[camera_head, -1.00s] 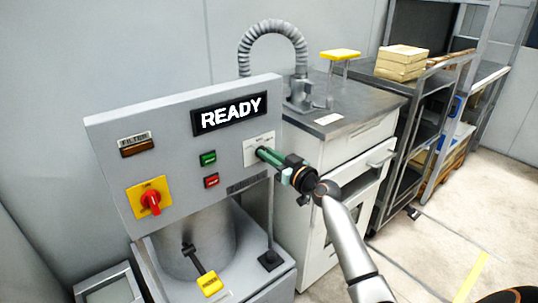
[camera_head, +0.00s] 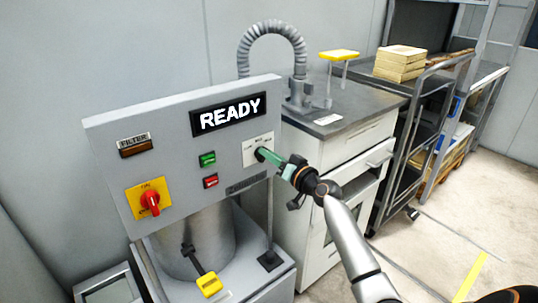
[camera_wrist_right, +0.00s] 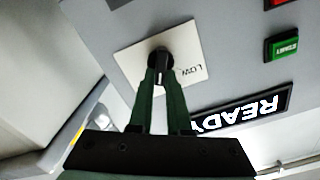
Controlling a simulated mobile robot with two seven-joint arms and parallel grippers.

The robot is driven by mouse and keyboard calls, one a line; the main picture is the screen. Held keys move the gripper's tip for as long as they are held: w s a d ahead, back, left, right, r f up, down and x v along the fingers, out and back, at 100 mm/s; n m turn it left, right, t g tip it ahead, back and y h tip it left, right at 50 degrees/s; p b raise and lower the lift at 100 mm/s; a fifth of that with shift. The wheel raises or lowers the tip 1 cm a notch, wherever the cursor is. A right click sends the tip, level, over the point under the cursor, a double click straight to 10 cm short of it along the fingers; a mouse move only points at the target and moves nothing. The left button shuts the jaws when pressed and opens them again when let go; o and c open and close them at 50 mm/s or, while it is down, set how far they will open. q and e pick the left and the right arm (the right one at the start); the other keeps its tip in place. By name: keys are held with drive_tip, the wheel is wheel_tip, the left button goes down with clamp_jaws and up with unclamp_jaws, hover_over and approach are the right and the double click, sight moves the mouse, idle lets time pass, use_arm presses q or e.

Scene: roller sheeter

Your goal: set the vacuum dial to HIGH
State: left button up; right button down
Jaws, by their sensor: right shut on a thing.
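The vacuum dial (camera_wrist_right: 160,58) is a small black knob on a white label plate (camera_head: 256,143) at the right of the grey control panel. In the right wrist view the word LOW shows beside the knob; the other markings are hidden or unreadable. My right gripper (camera_head: 264,154) has its green fingers at the dial. In the right wrist view the fingertips (camera_wrist_right: 162,74) are shut on the knob from both sides. Which setting the knob points to cannot be told. My left gripper is not in view.
The panel (camera_head: 222,160) has a READY display (camera_head: 229,114), green (camera_head: 208,159) and red (camera_head: 211,181) buttons, and a red rotary switch (camera_head: 151,203) on yellow. A white cabinet (camera_head: 352,150) with a dark top stands close right of the panel.

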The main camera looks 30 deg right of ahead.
drive_tip(key=shift+d+f+m, duration=0.1)
drive_tip(key=shift+m, duration=1.6)
drive_tip(key=c, duration=0.9)
unclamp_jaws()
drive_tip(key=shift+o, duration=0.2)
drive_tip(key=shift+s, duration=0.15)
drive_tip(key=s+d, duration=0.1)
drive_tip(key=s, duration=1.1)
drive_tip(key=shift+s, duration=0.1)
